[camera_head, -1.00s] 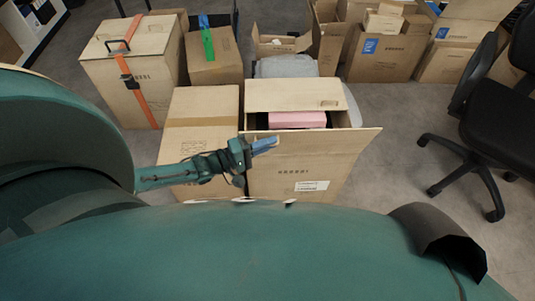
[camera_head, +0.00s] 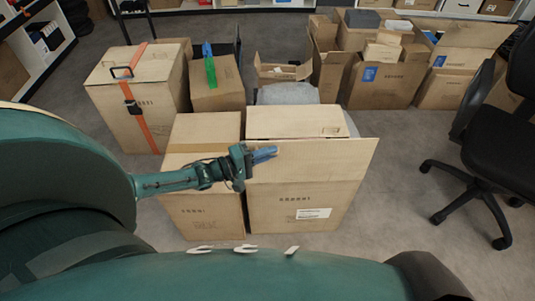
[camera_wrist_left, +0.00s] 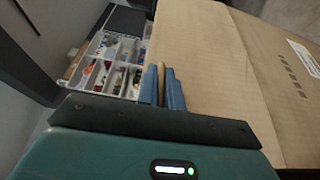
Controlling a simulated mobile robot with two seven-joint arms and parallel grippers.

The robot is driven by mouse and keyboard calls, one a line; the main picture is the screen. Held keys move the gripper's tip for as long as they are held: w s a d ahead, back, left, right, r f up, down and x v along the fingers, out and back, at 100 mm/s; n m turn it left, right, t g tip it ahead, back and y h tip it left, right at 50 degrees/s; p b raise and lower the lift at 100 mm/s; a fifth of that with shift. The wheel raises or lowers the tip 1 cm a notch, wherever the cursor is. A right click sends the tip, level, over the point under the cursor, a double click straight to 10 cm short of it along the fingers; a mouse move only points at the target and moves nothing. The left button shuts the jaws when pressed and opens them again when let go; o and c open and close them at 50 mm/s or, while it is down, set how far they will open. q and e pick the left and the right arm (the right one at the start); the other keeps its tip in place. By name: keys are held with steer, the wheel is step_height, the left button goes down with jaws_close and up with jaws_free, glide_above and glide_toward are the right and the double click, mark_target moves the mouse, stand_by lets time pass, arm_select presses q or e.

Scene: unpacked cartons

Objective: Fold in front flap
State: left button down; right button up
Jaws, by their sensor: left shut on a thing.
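The open carton (camera_head: 303,205) stands upright in front of me, with a white label on its front face. Its front flap (camera_head: 330,158) is tilted up and outward along the near top edge and hides the inside. A far flap (camera_head: 290,121) lies across the top at the back. My left gripper (camera_head: 263,155) is shut on the front flap's left edge. In the left wrist view its blue fingers (camera_wrist_left: 164,88) pinch a thin cardboard edge, with the cardboard panel (camera_wrist_left: 215,75) extending right. My right gripper is not in view.
A closed carton (camera_head: 200,215) stands close on the left, under my left arm. A strapped carton (camera_head: 130,100) is farther left. More cartons (camera_head: 385,80) stand behind. A black office chair (camera_head: 490,160) is on the right. Grey floor is clear between.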

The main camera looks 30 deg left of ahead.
arm_select(q)
steer(key=c, duration=1.6)
jaws_free()
steer(key=shift+o, duration=0.3)
steer(key=p+v, duration=0.1)
steer(key=v, duration=1.2)
steer(key=shift+s+a, duration=0.1)
